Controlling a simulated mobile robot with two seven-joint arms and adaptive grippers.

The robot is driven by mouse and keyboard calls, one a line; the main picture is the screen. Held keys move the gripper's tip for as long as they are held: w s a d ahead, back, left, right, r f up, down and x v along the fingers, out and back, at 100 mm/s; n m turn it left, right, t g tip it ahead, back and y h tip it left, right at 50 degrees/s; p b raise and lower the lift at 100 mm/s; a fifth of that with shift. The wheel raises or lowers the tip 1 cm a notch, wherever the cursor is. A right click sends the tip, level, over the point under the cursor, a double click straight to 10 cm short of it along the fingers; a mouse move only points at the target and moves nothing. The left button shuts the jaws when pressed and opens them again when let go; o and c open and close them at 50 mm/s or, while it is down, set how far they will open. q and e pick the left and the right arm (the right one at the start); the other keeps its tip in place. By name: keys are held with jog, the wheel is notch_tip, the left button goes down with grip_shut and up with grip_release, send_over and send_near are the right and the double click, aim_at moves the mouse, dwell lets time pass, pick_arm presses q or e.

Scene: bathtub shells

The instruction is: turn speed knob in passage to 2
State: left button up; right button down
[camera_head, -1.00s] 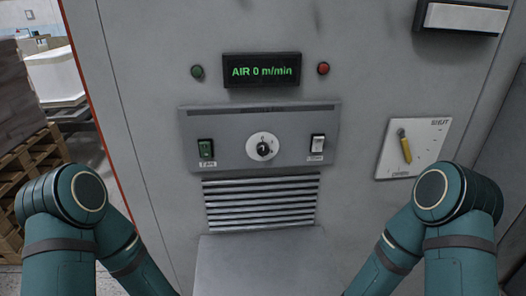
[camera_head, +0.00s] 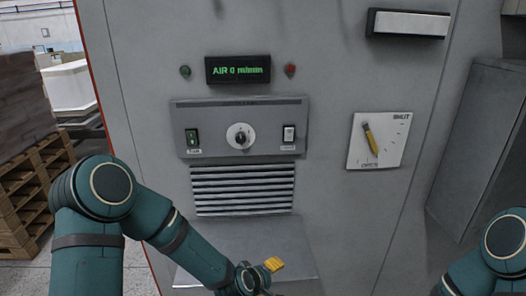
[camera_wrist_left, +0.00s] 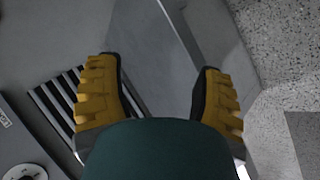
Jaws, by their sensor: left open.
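The speed knob (camera_head: 240,136) is a black knob on a round white dial in the middle of the grey control panel (camera_head: 262,107). Its exact setting is too small to read. The display (camera_head: 238,70) above shows green text, blurred, that looks like AIR 0 m/min. The dial also shows at the lower left corner of the left wrist view (camera_wrist_left: 25,172). My left gripper (camera_head: 266,274), with yellow fingertips, is below the vent slats, low and right of the knob, apart from it. In the left wrist view its fingers (camera_wrist_left: 159,70) are spread with nothing between them. My right gripper is out of view.
A green switch (camera_head: 192,138) and a white-and-black switch (camera_head: 289,135) flank the knob. A lever on a white plate (camera_head: 393,139) sits to the right. A grey ledge (camera_head: 225,235) juts out below the vent (camera_head: 243,190). Pallets (camera_head: 30,190) stand at the left.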

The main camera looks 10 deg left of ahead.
pick_arm(q)
jog(key=w+a+r+n+t+y+b, duration=0.2)
jog(key=w+a+r+n+t, duration=0.25)
jog(key=w+r+n, duration=0.6)
jog(key=n+t+y+b, duration=0.35)
jog(key=n+y, duration=0.35)
jog(key=n, duration=0.4)
send_near(241, 139)
jog(key=shift+m+t+h, duration=0.25)
jog(key=shift+t+h, duration=0.05)
jog(key=x, duration=0.6)
jog(key=p+x, duration=0.1)
jog(key=x, duration=0.3)
jog(key=shift+a+f, duration=0.2)
jog(key=shift+a, duration=0.1)
grip_shut()
